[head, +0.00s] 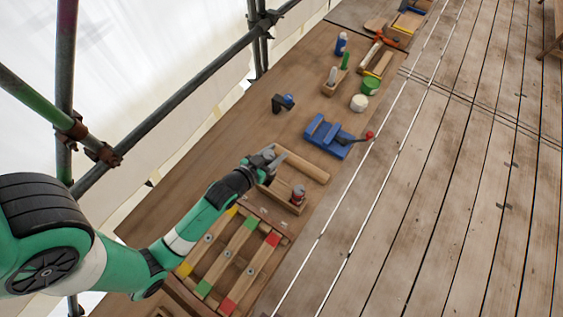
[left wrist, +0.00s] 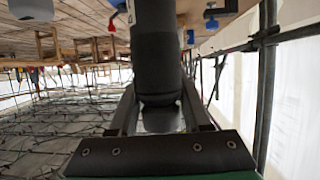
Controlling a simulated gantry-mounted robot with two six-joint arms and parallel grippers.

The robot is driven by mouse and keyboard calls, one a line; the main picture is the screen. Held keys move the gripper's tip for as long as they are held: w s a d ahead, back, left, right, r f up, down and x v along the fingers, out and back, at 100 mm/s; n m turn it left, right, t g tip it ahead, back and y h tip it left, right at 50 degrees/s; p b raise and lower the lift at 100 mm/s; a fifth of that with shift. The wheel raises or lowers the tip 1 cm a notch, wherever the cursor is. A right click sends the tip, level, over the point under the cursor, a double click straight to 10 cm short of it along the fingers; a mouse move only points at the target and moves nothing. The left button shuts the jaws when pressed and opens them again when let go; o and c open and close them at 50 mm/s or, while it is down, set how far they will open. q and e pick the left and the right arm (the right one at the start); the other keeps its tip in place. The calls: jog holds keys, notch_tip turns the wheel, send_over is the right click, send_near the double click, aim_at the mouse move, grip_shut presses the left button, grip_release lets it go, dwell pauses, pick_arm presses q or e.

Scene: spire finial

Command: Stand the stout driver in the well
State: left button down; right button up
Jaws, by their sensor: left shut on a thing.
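My left gripper (head: 268,160) is shut on a thick, dark grey cylindrical thing, which looks like the stout driver. In the left wrist view the driver (left wrist: 158,50) stands out lengthwise from between the two fingers, its rounded end near the palm. In the head view the gripper hides most of it. The gripper is over the far end of a wooden block (head: 283,200). I cannot make out the well's opening. My right gripper is in neither view.
A wooden rack (head: 225,262) with yellow, green and red marks lies nearer me. A pale wooden bar (head: 302,165) lies beside the block. A blue vise (head: 328,136) with a red-knobbed handle stands beyond. Scaffold tubes (head: 180,98) run along the left.

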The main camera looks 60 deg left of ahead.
pick_arm(q)
jog(key=shift+s+a+f+n+y+b, duration=0.2)
jog(key=shift+s+a+f, duration=0.15)
jog(key=shift+a, duration=0.2)
jog(key=shift+s+a+f+n+y+b, duration=0.1)
jog(key=shift+s+a+f+b, duration=0.2)
jog(key=shift+a, duration=0.25)
jog(key=shift+s+g, duration=0.1)
jog(key=shift+g, duration=0.2)
jog(key=shift+f+b, duration=1.35)
jog(key=shift+f, duration=3.6)
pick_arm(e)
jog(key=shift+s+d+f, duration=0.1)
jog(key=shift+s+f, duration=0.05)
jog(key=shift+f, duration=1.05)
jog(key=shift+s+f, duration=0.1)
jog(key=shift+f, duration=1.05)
pick_arm(q)
jog(key=shift+f, duration=0.15)
jog(key=c, duration=0.8)
grip_release()
jog(key=shift+f, duration=0.1)
jog(key=o, duration=0.4)
jog(key=shift+o, duration=0.2)
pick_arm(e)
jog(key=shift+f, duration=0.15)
